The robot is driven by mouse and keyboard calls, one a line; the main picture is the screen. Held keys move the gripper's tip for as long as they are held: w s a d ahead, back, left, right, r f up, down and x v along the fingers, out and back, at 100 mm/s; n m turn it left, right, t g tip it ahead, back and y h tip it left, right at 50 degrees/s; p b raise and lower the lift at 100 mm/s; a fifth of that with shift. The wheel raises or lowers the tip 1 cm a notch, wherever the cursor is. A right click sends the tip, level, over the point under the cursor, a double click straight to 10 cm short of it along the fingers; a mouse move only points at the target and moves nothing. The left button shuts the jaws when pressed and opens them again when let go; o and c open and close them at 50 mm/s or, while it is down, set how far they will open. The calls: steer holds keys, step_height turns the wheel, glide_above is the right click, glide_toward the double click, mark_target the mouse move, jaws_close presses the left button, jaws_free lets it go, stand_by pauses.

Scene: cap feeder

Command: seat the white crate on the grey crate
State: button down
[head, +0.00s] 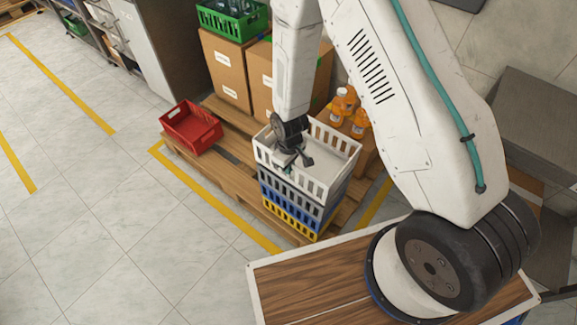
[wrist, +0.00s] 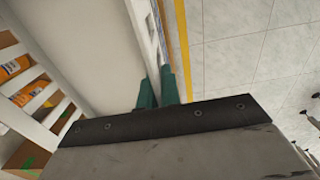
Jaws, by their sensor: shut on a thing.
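The white crate (head: 340,150) is at the top of a stack of crates on the pallet in the head view. My gripper (head: 286,168) is shut on its near-left wall. In the wrist view my green fingertips (wrist: 158,92) straddle that wall (wrist: 145,30), with the crate's pale inside to the left. A blue crate (head: 292,203) and a yellow crate (head: 290,218) show under it. I cannot clearly make out a grey crate between the white and the blue one, nor tell whether the white crate is touching what lies below.
A red crate (head: 191,128) sits on the pallet (head: 228,178) to the left. Cardboard boxes (head: 226,70) with a green crate (head: 232,20) stand behind. Orange bottles (head: 338,105) stand close behind the stack. The tiled floor (head: 110,220) at left is clear.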

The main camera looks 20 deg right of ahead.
steer(key=shift+f, duration=0.95)
stand_by(1.2)
steer(key=c, duration=1.5)
jaws_free()
step_height(320, 180, up, 8)
steer(key=shift+f, duration=0.1)
steer(key=s+d+r+m, duration=0.2)
steer(key=s+r, duration=0.6)
steer(key=r, duration=0.5)
steer(key=s+d+r+m+t, duration=0.1)
steer(key=s+d+r, duration=0.4)
steer(key=r, duration=0.9)
steer(key=s+d+r+m, duration=0.4)
steer(key=s+r, duration=0.7)
steer(key=r, duration=0.2)
steer(key=shift+r, duration=0.25)
